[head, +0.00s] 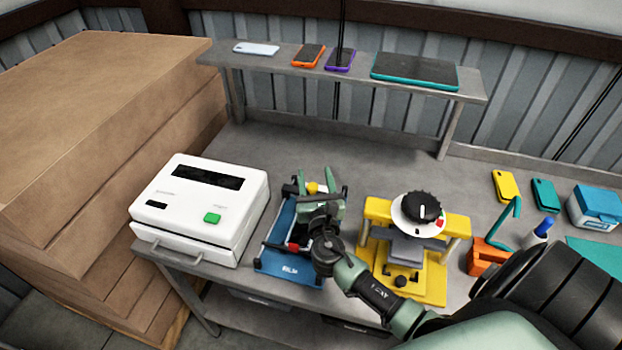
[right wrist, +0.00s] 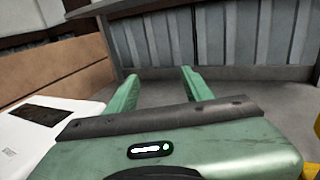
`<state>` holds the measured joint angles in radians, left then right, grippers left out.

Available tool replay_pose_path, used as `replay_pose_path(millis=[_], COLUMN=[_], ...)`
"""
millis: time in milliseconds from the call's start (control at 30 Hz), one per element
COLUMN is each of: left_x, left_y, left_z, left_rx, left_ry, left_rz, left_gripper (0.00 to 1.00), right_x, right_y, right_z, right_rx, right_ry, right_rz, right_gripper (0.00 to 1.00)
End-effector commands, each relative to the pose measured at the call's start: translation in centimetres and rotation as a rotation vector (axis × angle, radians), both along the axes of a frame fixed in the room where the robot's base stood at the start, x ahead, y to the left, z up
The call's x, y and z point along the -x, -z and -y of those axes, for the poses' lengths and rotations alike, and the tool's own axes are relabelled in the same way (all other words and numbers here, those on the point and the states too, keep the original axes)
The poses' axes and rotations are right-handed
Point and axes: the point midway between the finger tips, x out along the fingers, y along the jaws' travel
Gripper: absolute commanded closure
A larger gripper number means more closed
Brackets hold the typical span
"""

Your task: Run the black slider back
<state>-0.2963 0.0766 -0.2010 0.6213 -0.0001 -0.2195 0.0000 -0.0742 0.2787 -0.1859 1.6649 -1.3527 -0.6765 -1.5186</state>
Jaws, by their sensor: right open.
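The blue fixture (head: 288,264) stands on the bench between the white machine and the yellow fixture. It has black rails and bars, a yellow piece (head: 312,187) at its far end and a red piece (head: 293,247) near its front. Black parts (head: 290,190) show at its far left, but I cannot tell which is the slider. My right gripper (head: 319,196) is above the fixture with fingers apart, hiding much of its middle and right. In the right wrist view the green fingers (right wrist: 160,85) are open with nothing between them. My left gripper is out of view.
The white machine (head: 200,215) is close on the left. The yellow fixture (head: 436,284) with a black dial (head: 421,206) is close on the right. A raised shelf (head: 300,60) with phones and a tablet (head: 414,71) runs behind. Bench between fixtures and shelf is clear.

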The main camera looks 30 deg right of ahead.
Motion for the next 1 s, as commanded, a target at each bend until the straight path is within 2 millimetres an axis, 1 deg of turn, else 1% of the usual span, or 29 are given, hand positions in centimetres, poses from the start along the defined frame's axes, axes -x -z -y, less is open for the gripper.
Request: replay_pose_path(millis=[33, 100, 300, 467, 567, 667, 767, 867, 1000], left_x=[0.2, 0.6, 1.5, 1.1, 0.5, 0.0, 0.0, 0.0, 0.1], left_y=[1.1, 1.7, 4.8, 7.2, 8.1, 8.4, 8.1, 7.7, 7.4], left_z=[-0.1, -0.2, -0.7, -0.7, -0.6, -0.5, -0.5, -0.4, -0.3], left_rx=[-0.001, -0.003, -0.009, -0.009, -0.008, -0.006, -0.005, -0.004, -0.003], left_ry=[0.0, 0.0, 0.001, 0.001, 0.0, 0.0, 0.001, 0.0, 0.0], left_rz=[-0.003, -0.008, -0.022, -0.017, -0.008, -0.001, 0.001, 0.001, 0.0], left_gripper=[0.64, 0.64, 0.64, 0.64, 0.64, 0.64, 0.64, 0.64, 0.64], right_x=[0.0, 0.0, 0.0, 0.0, 0.0, -0.1, -0.6, -1.8, -3.9], right_y=[1.1, 1.7, 4.7, 7.1, 8.1, 8.3, 8.2, 8.0, 8.0], right_z=[0.0, 0.0, 0.0, 0.0, 0.0, 0.0, 0.3, 0.9, 2.0], right_rx=[0.0, 0.0, 0.0, 0.0, 0.0, 0.0, 0.001, 0.001, 0.001], right_ry=[0.0, 0.0, 0.0, 0.0, 0.0, 0.0, 0.001, 0.001, 0.002], right_rz=[0.0, 0.0, 0.0, 0.0, 0.0, 0.001, 0.002, 0.003, 0.002], right_gripper=[0.49, 0.49, 0.49, 0.49, 0.49, 0.49, 0.49, 0.49, 0.49])
